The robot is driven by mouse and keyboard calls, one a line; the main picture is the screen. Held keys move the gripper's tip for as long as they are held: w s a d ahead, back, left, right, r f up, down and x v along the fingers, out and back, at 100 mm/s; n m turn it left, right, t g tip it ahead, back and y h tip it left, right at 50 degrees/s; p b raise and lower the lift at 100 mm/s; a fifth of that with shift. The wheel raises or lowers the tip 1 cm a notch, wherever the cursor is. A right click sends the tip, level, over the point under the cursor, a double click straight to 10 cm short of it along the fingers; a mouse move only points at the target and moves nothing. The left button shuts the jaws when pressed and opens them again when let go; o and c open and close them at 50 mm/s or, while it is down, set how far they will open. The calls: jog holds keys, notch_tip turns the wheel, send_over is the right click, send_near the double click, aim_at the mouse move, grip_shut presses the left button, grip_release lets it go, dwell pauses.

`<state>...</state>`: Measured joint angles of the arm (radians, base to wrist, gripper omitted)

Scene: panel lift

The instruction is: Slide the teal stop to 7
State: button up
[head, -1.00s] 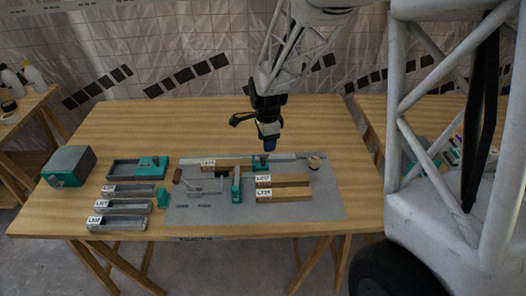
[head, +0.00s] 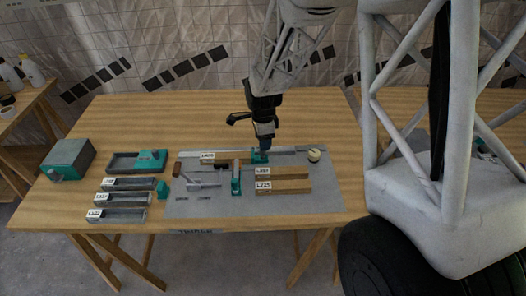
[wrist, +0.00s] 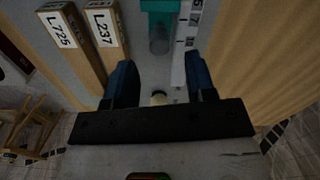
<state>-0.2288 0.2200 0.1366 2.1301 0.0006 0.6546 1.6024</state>
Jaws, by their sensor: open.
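The teal stop (head: 260,157) sits on the grey rail (head: 209,153) along the back of the grey mat. In the wrist view the stop (wrist: 160,7) is at the top edge, partly cut off, with a grey round knob (wrist: 158,40) towards me. A white number strip (wrist: 180,50) runs beside it; a 7 shows near its upper end, other marks are hard to read. My gripper (wrist: 160,80) is open, its blue fingers apart and nothing between them. In the head view my gripper (head: 263,149) is just above the stop; contact cannot be told.
Wooden bars labelled L237 (head: 285,173) and L725 (head: 285,187) lie in front of the rail. Another teal block (head: 236,184) stands left of them. A pale round piece (head: 314,155) is at the rail's right end. Grey trays (head: 118,215) and a teal-grey box (head: 68,160) are left.

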aim_at(260, 155)
jog(key=shift+f, duration=2.9)
jog(key=shift+c, duration=0.4)
grip_shut()
